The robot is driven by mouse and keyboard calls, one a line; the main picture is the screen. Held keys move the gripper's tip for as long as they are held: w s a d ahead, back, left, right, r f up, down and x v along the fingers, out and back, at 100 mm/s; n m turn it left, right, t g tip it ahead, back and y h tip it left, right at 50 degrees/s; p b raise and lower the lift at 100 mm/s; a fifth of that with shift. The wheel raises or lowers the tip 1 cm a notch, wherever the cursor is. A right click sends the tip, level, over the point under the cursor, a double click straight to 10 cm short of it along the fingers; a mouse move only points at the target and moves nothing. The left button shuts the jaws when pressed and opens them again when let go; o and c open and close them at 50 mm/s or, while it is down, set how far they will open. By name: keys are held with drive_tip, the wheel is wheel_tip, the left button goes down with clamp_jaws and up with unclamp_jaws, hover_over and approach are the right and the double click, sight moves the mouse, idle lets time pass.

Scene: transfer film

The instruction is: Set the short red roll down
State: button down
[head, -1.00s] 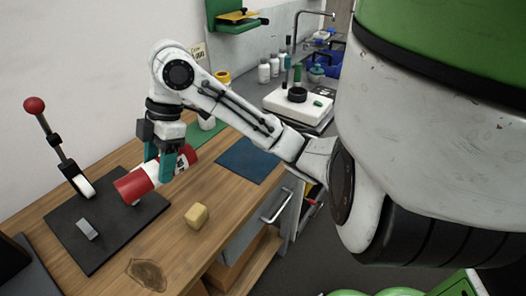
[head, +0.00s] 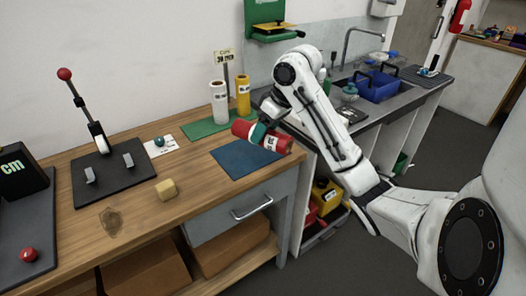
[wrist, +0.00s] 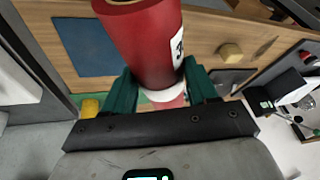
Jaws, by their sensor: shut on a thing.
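The short red roll (head: 244,130), with a white label, lies tilted in my gripper (head: 259,133) in the head view. My gripper's teal fingers are shut around its middle. The roll is over the far right part of the blue mat (head: 236,166); I cannot tell how high it is above the bench. In the wrist view the red roll (wrist: 140,42) runs between the fingers of my gripper (wrist: 162,88), one end towards the camera. The blue mat (wrist: 86,46) shows left of it there.
A white roll (head: 219,103) and a yellow roll (head: 243,95) stand upright on a green mat (head: 200,130) behind. A yellow block (head: 166,190) sits on the bench (head: 140,215) at left. A black board (head: 125,175) with a red-knobbed lever lies farther left. The sink is at right.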

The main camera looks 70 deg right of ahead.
drive_tip(key=w+d+f, duration=0.8)
drive_tip(key=d+f, duration=0.1)
drive_tip(key=d, duration=0.1)
drive_tip(key=shift+w+f+b, duration=0.25)
drive_tip(key=shift+w+b, duration=0.1)
drive_tip(key=shift+w, duration=0.05)
drive_tip(key=shift+d+f, duration=0.1)
drive_tip(key=shift+f, duration=0.25)
drive_tip(key=shift+f+p, duration=0.4)
drive_tip(key=shift+f, duration=0.9)
drive_tip(key=shift+f, duration=0.15)
drive_tip(key=shift+c, duration=1.7)
unclamp_jaws()
drive_tip(key=b+v, duration=0.1)
drive_tip(key=v, duration=1.1)
